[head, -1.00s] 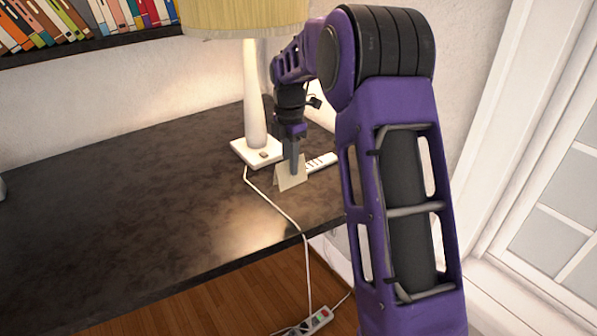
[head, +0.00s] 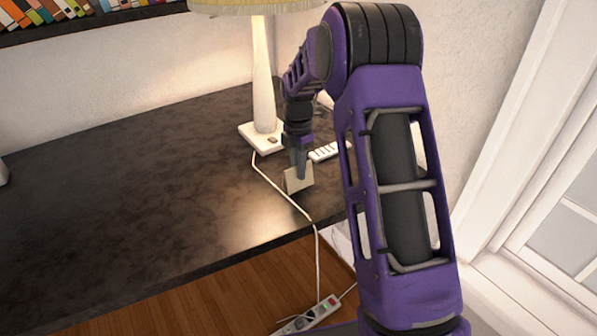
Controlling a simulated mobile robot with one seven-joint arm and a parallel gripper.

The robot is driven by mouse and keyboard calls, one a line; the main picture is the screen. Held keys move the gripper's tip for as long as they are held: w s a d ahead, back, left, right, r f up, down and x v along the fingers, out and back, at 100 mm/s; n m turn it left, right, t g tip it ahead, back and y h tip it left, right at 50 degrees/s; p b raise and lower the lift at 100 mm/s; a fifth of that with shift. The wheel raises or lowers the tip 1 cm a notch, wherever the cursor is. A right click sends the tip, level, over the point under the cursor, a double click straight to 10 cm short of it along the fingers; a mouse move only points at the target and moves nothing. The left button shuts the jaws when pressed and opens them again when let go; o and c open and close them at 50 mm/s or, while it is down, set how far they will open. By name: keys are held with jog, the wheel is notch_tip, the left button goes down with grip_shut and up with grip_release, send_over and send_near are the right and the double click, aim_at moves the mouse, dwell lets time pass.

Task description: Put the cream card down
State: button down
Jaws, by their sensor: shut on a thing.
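The cream card (head: 293,182) is at the right part of the dark desk, near the front edge, in the head view. It is small, pale and looks folded. My gripper (head: 300,172) points down and is shut on the card at its upper part. The card's lower edge is at or very close to the desk top; I cannot tell whether it touches. My gripper hides part of the card.
A lamp (head: 263,95) with a white square base stands just behind the card. A white remote-like object (head: 324,152) lies right of the gripper. A white cord (head: 270,180) runs past the card to a power strip (head: 310,314) on the floor. The desk's left (head: 110,190) is clear.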

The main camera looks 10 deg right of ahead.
jog(key=shift+f, duration=0.45)
jog(key=shift+f, duration=0.15)
jog(key=c, duration=0.7)
grip_release()
notch_tip(320, 180, up, 12)
jog(key=shift+r+p, duration=0.2)
jog(key=shift+p, duration=0.7)
jog(key=shift+w, duration=0.1)
